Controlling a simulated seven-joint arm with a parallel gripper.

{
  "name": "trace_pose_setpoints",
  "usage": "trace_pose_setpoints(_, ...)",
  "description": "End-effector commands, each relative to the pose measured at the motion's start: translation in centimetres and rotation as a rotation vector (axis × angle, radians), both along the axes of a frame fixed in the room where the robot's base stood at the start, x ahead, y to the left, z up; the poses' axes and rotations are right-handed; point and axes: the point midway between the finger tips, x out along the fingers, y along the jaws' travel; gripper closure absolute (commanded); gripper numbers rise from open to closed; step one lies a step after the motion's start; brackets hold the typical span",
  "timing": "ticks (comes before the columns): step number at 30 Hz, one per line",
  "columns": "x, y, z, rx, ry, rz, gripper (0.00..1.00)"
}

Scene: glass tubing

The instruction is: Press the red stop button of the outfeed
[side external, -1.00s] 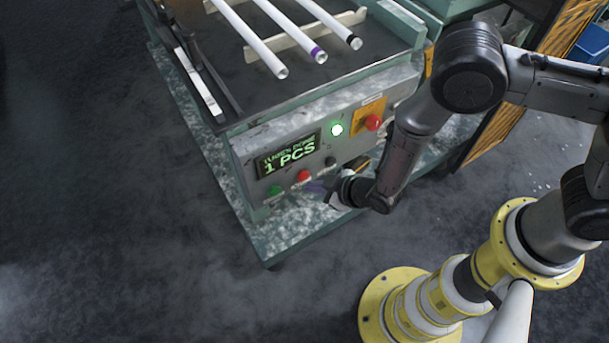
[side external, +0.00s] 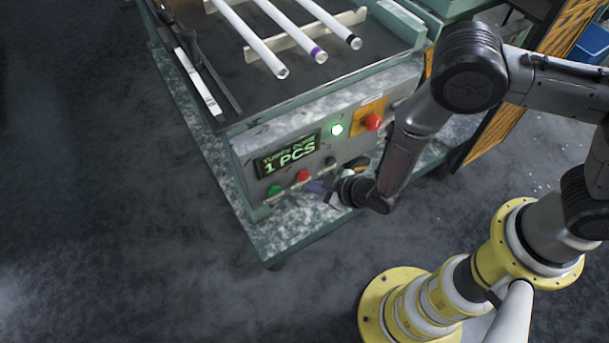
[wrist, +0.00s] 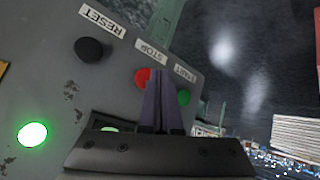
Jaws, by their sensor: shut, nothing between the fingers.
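The red stop button (side external: 303,176) sits on the front panel of the outfeed, between a green button and a black one. In the wrist view the red button (wrist: 142,77) shows under a label reading STOP, partly hidden by the fingertips. My gripper (side external: 316,187) is shut and empty, with its purple-grey fingers pointing at the panel just right of the red button. In the wrist view the fingertips (wrist: 158,72) overlap the red button's edge. I cannot tell whether they touch it.
The green start button (side external: 274,191) and black reset button (wrist: 89,50) flank the red one. A larger red knob (side external: 373,122) on an orange plate and a lit green lamp (side external: 337,130) sit higher. Tubes (side external: 250,40) lie on top.

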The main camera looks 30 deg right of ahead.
Motion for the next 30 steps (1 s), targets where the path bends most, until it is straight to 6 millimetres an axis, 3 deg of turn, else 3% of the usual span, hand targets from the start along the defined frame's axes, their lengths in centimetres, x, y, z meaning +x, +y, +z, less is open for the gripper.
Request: trace_pose_setpoints(30, 0.85, -0.03, -0.02, -0.001, 0.001, 0.0, 1.0)
